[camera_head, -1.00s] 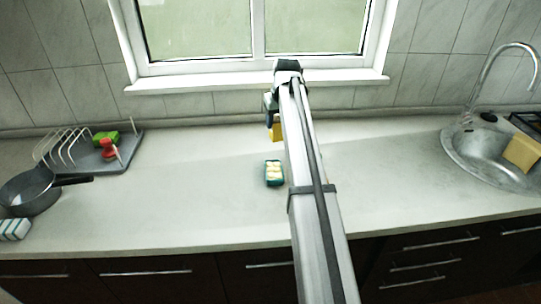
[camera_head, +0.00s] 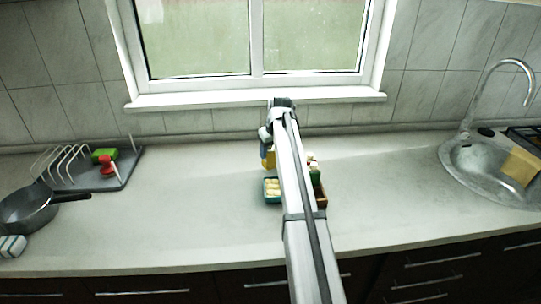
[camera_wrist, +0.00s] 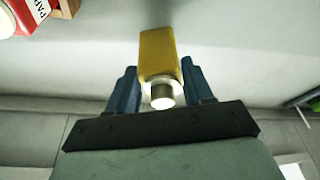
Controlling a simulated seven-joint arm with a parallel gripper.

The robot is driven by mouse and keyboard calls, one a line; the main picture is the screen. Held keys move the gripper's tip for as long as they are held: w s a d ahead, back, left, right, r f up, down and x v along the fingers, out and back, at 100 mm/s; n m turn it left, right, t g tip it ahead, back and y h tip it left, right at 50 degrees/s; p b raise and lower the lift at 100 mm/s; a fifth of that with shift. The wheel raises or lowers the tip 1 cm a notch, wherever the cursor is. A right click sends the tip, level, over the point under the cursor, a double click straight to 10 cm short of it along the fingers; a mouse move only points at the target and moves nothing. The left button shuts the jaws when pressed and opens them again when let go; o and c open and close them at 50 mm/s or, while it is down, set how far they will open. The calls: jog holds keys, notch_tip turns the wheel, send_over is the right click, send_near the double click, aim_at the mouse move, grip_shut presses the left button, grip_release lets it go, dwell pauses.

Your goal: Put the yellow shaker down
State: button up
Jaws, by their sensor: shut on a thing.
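The yellow shaker (camera_wrist: 158,52) is a small yellow block with a silvery round cap, which faces the camera in the wrist view. My gripper (camera_wrist: 160,78) is shut on it, with one blue finger on each side. In the head view the shaker (camera_head: 267,158) shows beside the end of my arm, partly hidden by it. My gripper (camera_head: 266,143) is over the back half of the pale counter (camera_head: 190,190). I cannot tell whether the shaker touches the counter.
A teal container with pale yellow contents (camera_head: 272,190) stands just in front of the shaker. A brown box (camera_head: 320,195) with green and yellow items is partly behind my arm. A red-and-white carton (camera_wrist: 32,12) shows in the wrist view.

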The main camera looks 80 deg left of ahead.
jog(key=shift+f, duration=1)
jog(key=o, duration=0.9)
jog(key=shift+f, duration=0.1)
jog(key=v, duration=1.2)
